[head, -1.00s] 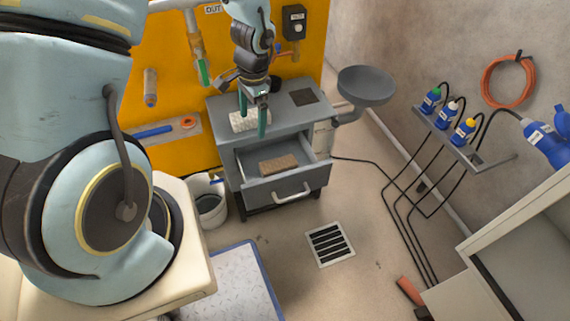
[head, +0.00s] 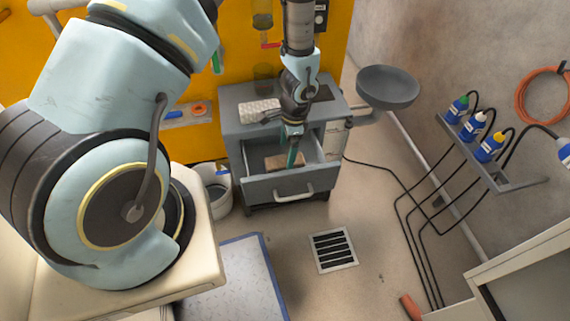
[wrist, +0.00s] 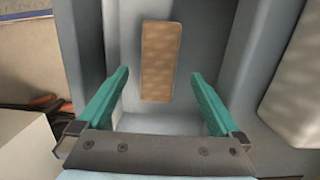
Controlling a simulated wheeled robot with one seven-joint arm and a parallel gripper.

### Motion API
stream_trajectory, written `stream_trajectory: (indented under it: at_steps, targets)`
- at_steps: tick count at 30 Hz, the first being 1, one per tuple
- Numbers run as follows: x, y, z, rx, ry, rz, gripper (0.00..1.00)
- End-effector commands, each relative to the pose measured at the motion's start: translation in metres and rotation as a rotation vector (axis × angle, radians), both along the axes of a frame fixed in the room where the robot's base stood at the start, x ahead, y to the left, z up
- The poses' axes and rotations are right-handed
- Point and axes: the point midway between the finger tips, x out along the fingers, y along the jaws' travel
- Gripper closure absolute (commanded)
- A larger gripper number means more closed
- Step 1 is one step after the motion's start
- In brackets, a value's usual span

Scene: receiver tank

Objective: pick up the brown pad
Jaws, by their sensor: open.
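The brown pad (wrist: 160,62) lies flat in the open drawer (head: 262,184) of a grey cabinet. In the head view the pad (head: 275,162) is partly hidden behind my gripper (head: 291,155). In the wrist view my gripper (wrist: 163,100) is open, with its two teal fingers apart. The pad shows between and beyond the fingers, its long side running away from the gripper. Nothing is between the fingertips in contact that I can see.
The cabinet top (head: 240,97) carries a white textured block (head: 262,111). A grey round basin (head: 388,87) stands to the right. A white bucket (head: 217,190) stands left of the cabinet. The drawer walls surround the pad closely. A floor grate (head: 333,250) lies in front.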

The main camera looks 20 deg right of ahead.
Motion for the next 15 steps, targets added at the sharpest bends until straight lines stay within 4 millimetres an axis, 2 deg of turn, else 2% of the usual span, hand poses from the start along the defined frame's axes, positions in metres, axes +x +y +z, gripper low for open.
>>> stream_trajectory:
  at_steps: [9, 15]
  targets:
    - [-0.002, 0.007, -0.043, 0.002, 0.002, -0.001, 0.0]
    - [-0.001, 0.007, -0.048, 0.0, 0.0, 0.0, 0.0]
